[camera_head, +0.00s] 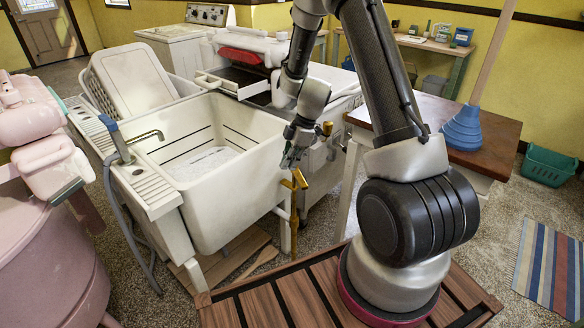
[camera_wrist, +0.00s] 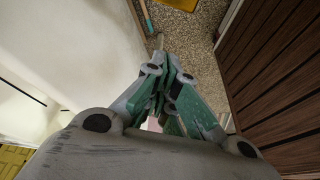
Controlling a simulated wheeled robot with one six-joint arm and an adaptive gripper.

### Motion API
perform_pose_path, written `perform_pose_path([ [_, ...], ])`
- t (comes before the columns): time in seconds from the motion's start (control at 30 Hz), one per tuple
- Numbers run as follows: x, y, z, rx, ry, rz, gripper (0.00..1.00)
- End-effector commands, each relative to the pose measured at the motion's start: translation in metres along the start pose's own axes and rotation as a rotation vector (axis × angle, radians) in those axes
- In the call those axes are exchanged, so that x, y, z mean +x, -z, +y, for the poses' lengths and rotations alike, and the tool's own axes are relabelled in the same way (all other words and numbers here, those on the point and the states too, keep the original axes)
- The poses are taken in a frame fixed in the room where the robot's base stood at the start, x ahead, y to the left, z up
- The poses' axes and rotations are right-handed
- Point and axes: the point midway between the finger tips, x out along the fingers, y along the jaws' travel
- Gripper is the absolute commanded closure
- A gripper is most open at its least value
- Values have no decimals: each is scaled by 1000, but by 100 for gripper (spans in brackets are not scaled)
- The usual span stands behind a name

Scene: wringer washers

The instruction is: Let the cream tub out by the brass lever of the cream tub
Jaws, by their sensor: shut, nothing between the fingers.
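The cream tub (camera_head: 235,215) stands left of my arm, a deep square basin with pale, whitish water or suds at its bottom. The brass lever (camera_head: 294,184) shows at the tub's right front corner, on an upright brass piece beside a white leg. My gripper (camera_head: 289,164) is shut and empty, pointing down just above the lever's top in the head view; whether it touches the lever cannot be told. In the wrist view the green-grey fingers (camera_wrist: 162,62) are together, with the tub's pale side (camera_wrist: 75,45) to their left. The lever is not clearly visible there.
A grey tap (camera_head: 145,136) and hose sit on the tub's left ledge. A pink washer (camera_head: 45,240) stands at far left. A brown-topped table (camera_head: 480,160) with a blue plunger (camera_head: 463,130) is at right. Wooden boards lie under the tub.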

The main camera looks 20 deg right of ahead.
Motion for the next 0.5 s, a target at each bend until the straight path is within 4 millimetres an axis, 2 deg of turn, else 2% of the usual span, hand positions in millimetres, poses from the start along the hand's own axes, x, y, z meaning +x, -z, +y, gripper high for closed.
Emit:
perform_pose_path([
  [0.4,87,-1,-1,-3,3,-2,100],
  [0.5,77,-19,1,0,-3,-2,100],
])
